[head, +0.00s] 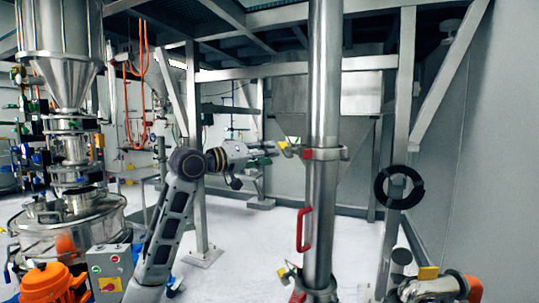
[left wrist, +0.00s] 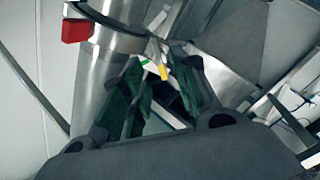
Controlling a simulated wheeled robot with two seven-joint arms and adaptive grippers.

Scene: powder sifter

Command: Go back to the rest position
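A vertical steel pipe (head: 323,100) stands right of centre in the head view. A clamp (head: 325,153) with a red part and a yellow-tipped handle (head: 284,149) rings it. My left gripper (head: 268,149) points at this handle from the left, close to it. In the left wrist view the fingers (left wrist: 160,75) with green pads are apart. The yellow tip (left wrist: 163,73) shows between them, with the clamp (left wrist: 105,32) and pipe (left wrist: 88,90) beyond. I cannot tell whether the fingers touch the handle. My right gripper is not in view.
A red handle (head: 303,230) and a lower clamp (head: 298,278) are on the pipe. A steel sifter (head: 66,150) and control box (head: 109,272) stand left. A black ring (head: 398,187) is before a grey post. Open floor (head: 240,250) lies between.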

